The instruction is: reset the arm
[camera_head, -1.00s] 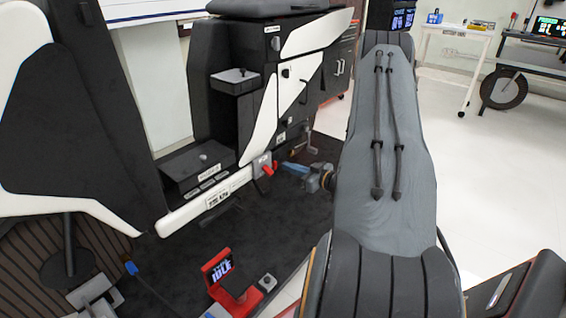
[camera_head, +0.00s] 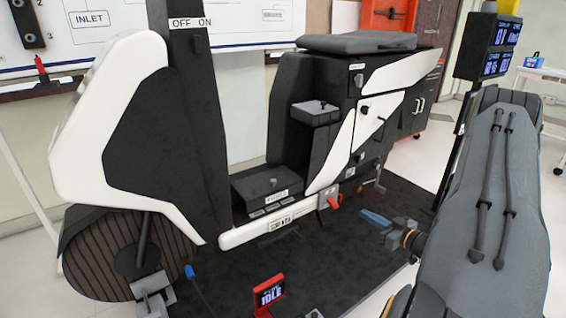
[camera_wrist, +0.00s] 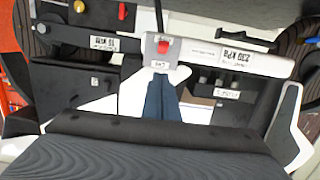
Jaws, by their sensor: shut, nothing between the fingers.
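My gripper (camera_head: 375,218) has blue fingers, closed together and empty. In the head view it is low, in front of the black and white scooter-like rig (camera_head: 300,130), to the right of a red lever (camera_head: 333,202) on a grey box at the rig's lower bar. In the wrist view the blue fingers (camera_wrist: 161,97) point up toward a grey box with a red switch (camera_wrist: 163,46). Whether the fingertips touch that box is hard to tell, but the head view shows a gap. Labels in the wrist view look upside down.
A small red display reading IDLE (camera_head: 268,294) stands on the dark mat (camera_head: 330,255) at the front. A black twin display (camera_head: 490,45) stands at the upper right. The rig's wheel (camera_head: 105,250) is at left. Pale floor (camera_head: 420,160) lies open behind the rig.

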